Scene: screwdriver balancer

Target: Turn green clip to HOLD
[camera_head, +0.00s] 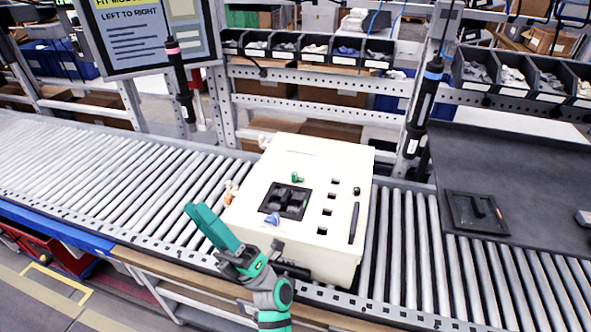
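A small green clip (297,178) is on top of a cream box (330,165), just above a dark square recess (285,200). It is too small for me to read its position or any HOLD mark. A blue clip (272,219) is at the recess's near side. My gripper (208,225), with teal fingers, is left of the box's near-left corner, pointing up and left, apart from the green clip. The fingers overlap in this view, so I cannot tell their opening. I see nothing held.
The box stands on a roller conveyor (120,170). Orange knobs (230,190) stick out at its left. Screwdrivers with a pink ring (182,80) and a blue ring (425,95) hang behind. A dark mat (500,160) with a tray (476,212) is at right.

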